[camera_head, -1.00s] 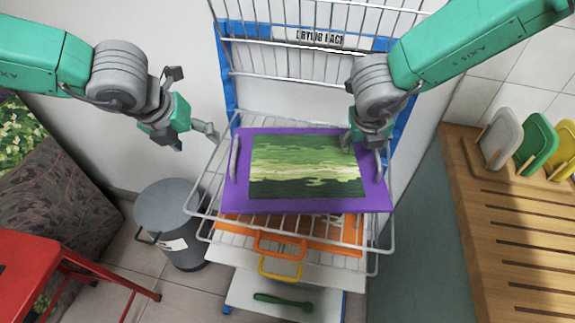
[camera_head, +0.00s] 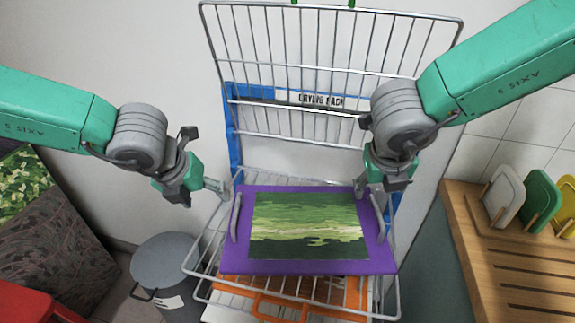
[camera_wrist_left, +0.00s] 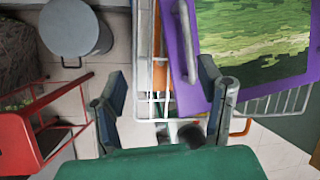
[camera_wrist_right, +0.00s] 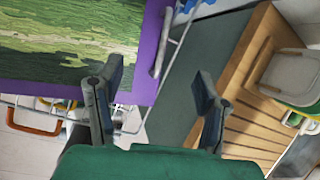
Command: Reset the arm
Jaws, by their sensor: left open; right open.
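A purple tray (camera_head: 228,262) with a green striped painting (camera_head: 305,225) on it rests on a wire shelf of the drying rack (camera_head: 195,285). Grey handles stand at its left (camera_head: 235,217) and right (camera_head: 379,211) sides. My left gripper (camera_head: 205,190) is open and empty, just left of the tray's upper left corner. In the left wrist view the left handle (camera_wrist_left: 185,40) lies beyond the open fingers (camera_wrist_left: 165,98). My right gripper (camera_head: 375,187) is open, over the tray's upper right corner. In the right wrist view its fingers (camera_wrist_right: 158,88) are apart with nothing between them.
A grey bin (camera_head: 168,262) stands left of the rack, a red stool (camera_head: 30,305) at lower left. A slatted wooden counter (camera_head: 510,255) at right holds grey, green and yellow boards (camera_head: 540,205). Orange-framed items (camera_head: 300,290) lie on the shelf below the tray.

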